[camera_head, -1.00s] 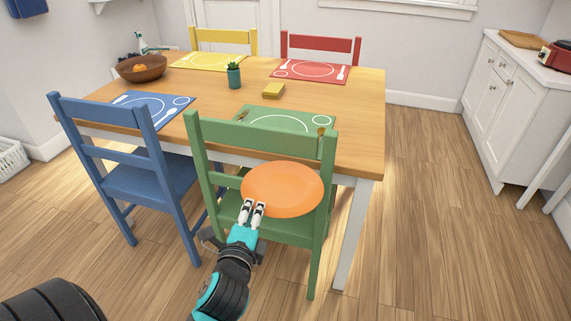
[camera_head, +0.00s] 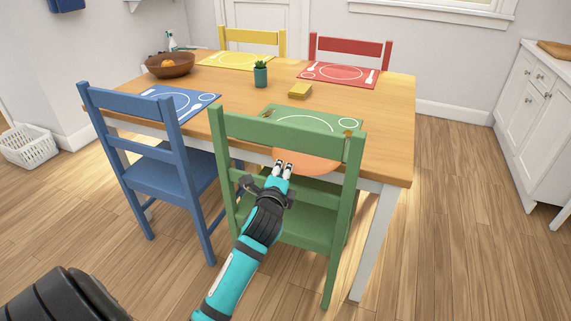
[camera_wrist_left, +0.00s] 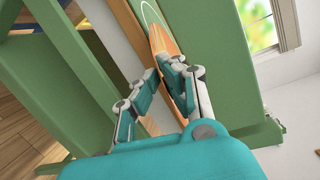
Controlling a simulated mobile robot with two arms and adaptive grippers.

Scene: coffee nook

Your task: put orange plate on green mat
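The orange plate (camera_head: 308,166) is seen through the gap below the top rail of the green chair (camera_head: 230,125). That rail hides part of the plate. My left gripper (camera_head: 283,170) is shut on the plate's near edge, between the chair and the table. In the left wrist view the fingers (camera_wrist_left: 168,75) pinch the plate (camera_wrist_left: 158,40), which shows nearly edge-on, with green chair parts around it. The green mat (camera_head: 315,118) lies flat on the table's near side, just beyond the chair. My right gripper is not in view.
The wooden table (camera_head: 225,95) also holds a blue mat (camera_head: 190,101), a yellow mat (camera_head: 238,60), a red mat (camera_head: 335,75), a potted plant (camera_head: 261,74), a yellow block (camera_head: 300,90) and a brown bowl (camera_head: 170,66). A blue chair (camera_head: 150,165) stands left of the green one.

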